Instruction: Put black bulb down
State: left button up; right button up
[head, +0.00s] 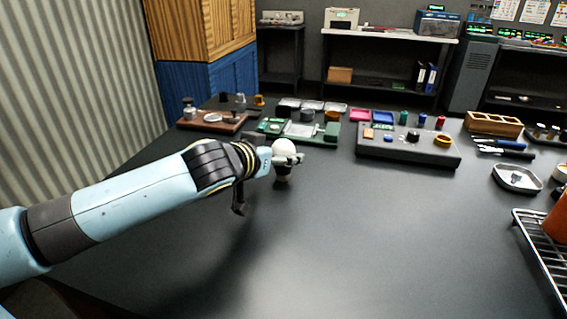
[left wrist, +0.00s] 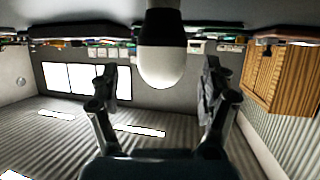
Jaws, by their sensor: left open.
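The black bulb, with a white globe (head: 284,148) and a dark base (head: 283,173), is upright on the dark table, base down. My left gripper (head: 287,160) is at the bulb and partly covers its middle. In the left wrist view, which is upside down, the bulb (left wrist: 160,65) appears between the two fingers of my left gripper (left wrist: 160,82). The fingers are spread, with a visible gap on each side of the globe. The right gripper is not in view.
Behind the bulb are a green board (head: 308,137) and a grey panel with coloured parts (head: 400,151). A brown tray (head: 205,125) is at the back left. A wire rack (head: 540,245) and a small tray (head: 517,178) are at the right. The table's front middle is clear.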

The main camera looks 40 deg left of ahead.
pick_arm(q)
jog(key=x, duration=0.4)
jog(key=shift+w+a+f, duration=0.1)
jog(key=shift+f, duration=0.3)
jog(key=shift+c, duration=0.4)
jog(key=c, duration=1.1)
jog(key=shift+c, duration=0.7)
jog(key=shift+r, duration=0.2)
